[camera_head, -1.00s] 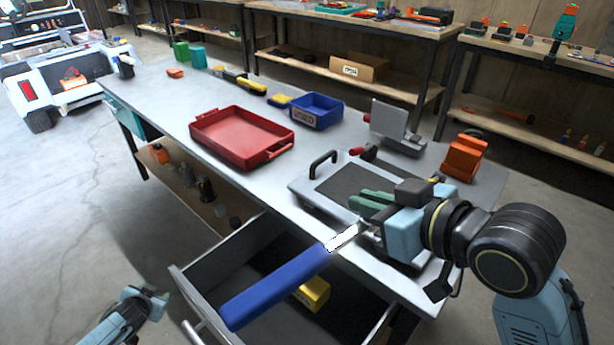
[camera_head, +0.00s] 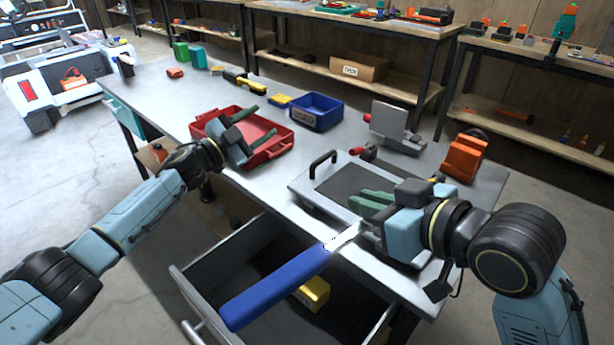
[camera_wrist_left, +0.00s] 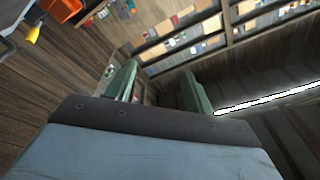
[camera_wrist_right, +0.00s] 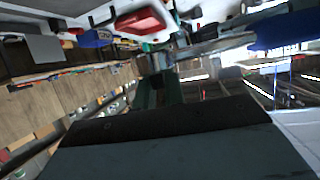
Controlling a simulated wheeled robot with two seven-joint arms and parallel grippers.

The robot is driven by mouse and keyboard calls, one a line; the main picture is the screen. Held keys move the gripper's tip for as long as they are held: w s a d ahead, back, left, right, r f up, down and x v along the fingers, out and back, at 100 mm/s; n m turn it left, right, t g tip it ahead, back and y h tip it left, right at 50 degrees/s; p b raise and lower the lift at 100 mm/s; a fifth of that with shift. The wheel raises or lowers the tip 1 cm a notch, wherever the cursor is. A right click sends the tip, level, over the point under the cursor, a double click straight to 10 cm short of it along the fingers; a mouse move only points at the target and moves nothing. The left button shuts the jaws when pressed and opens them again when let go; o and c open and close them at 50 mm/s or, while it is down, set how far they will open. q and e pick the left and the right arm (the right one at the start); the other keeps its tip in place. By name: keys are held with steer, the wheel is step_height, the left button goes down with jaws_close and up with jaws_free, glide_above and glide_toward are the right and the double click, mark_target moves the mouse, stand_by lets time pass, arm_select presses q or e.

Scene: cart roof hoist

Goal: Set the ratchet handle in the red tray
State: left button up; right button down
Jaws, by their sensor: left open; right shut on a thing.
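The ratchet handle (camera_head: 275,289), with a long blue grip and a silver shaft, slants above the open drawer at the bench's front edge. My right gripper (camera_head: 360,206) is shut on its silver end; the blue grip points down-left. In the right wrist view the blue grip (camera_wrist_right: 285,30) shows at upper right. The red tray (camera_head: 215,112) lies on the bench, left of centre. My left gripper (camera_head: 266,121) is open and empty, its fingers over the tray and hiding part of it. The tray also shows in the right wrist view (camera_wrist_right: 140,20).
The open drawer (camera_head: 190,285) holds a yellow block (camera_head: 313,292). A blue bin (camera_head: 316,112) stands behind the tray. The bench left of the tray is mostly clear.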

arm_select(q)
steer(key=s+d+r+m+g+h, duration=0.75)
steer(key=d+r+m+g, duration=0.25)
steer(key=d+r+m, duration=0.3)
steer(key=s+d+r+m+g+y, duration=0.2)
steer(key=s+d+r+m+g, duration=0.15)
steer(key=s, duration=0.25)
steer(key=s+d+r+m+g+y, duration=0.25)
steer(key=s+d+m+g, duration=0.2)
steer(key=s, duration=0.25)
steer(key=m+t+y, duration=0.3)
steer(key=m+y, duration=0.5)
steer(key=y, duration=0.8)
glide_above(307, 259)
step_height(307, 259, down, 5)
step_height(307, 259, down, 11)
steer(key=shift+f, duration=0.2)
steer(key=shift+c, duration=0.2)
